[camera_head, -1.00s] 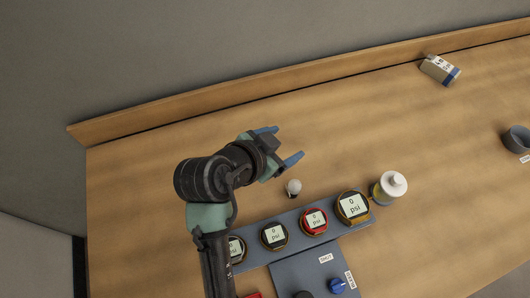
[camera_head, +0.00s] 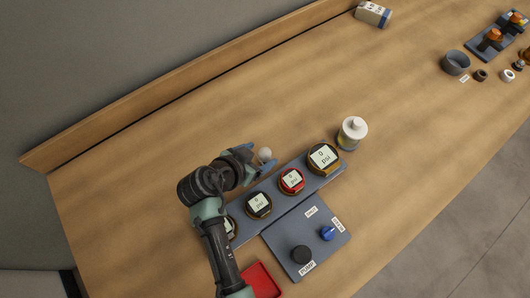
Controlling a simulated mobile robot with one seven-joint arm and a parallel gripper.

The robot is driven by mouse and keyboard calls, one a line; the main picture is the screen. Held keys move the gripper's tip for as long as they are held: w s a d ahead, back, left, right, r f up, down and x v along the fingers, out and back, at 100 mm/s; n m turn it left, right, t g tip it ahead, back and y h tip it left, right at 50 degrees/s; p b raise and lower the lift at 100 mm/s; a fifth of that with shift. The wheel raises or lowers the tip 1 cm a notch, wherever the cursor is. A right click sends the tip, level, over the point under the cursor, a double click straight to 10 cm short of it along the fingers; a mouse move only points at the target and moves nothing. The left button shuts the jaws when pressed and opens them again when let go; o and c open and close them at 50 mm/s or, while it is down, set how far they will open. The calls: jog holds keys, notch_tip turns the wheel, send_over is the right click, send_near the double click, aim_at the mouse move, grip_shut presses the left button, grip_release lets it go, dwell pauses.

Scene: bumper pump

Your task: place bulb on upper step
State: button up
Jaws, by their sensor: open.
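The bulb (camera_head: 265,154) is a small white rounded piece by the far edge of the grey gauge strip. My gripper (camera_head: 264,161) is open around it in this view, with one blue finger on either side. I cannot tell whether the fingers touch it. The lower part of the bulb is hidden by the gripper. No part is clearly marked as the upper step; a dark stepped-looking stand (camera_head: 479,48) with orange-topped parts is at the far right.
Several round gauges, one a red-rimmed gauge (camera_head: 291,180), sit on the strip beside my gripper. A white-capped bottle (camera_head: 352,132) stands at its right end. A control panel (camera_head: 283,234) with knobs lies in front. A grey bowl (camera_head: 456,63) and a carton (camera_head: 373,14) are farther off.

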aim_at(263, 154)
jog(key=shift+x, duration=1.95)
grip_shut()
